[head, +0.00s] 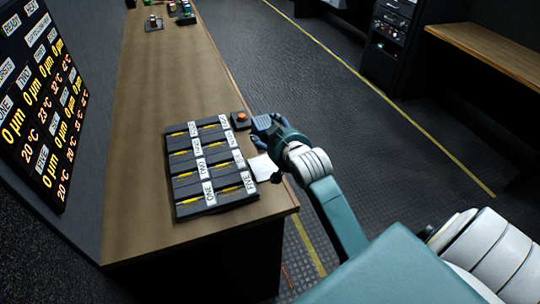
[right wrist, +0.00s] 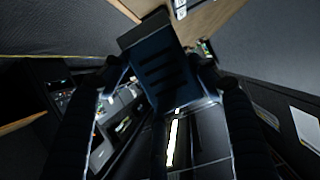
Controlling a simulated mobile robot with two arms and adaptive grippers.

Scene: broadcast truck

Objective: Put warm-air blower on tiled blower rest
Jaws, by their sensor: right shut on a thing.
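My right gripper (head: 268,133) is shut on the dark blue warm-air blower (head: 262,122), which has a slotted face, near the right edge of the wooden bench. In the right wrist view the blower (right wrist: 162,72) sits between the two dark fingers, its slots towards the camera. A pale square (head: 264,168), which looks like the tiled blower rest, lies on the bench to the right of the black tray. The gripper is above and partly beyond it in the head view. I cannot tell the height between them. My left gripper is not in view.
A black rack (head: 180,212) with labelled slots stands on the bench (head: 150,125). A small box with an orange button (head: 241,119) is close to the gripper. A display board (head: 45,100) is at left. Small items (head: 153,23) stand at the far end; the bench middle is clear.

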